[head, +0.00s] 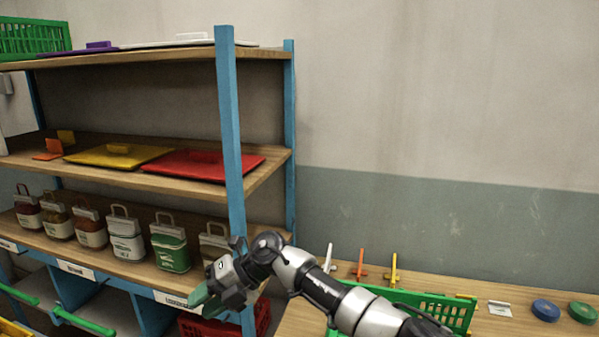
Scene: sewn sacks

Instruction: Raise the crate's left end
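A green crate (430,303) stands on the wooden table at the lower right, partly hidden behind my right arm and cut off by the bottom edge. A red crate (262,318) is low under the shelf, partly hidden by the blue post and my gripper. Another green crate (35,38) sits on the top shelf at the far left. Which crate the task means cannot be told. My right gripper (200,301) is in front of the shelf's lower right corner, pointing down left, apart from the green table crate. Its finger gap is unclear. My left gripper is out of view.
The wooden shelf with blue posts (230,130) holds several small sacks (170,246), a yellow lid (105,157) and a red lid (190,166). On the table are a blue disc (545,310), a green disc (582,312) and upright coloured pieces (393,268).

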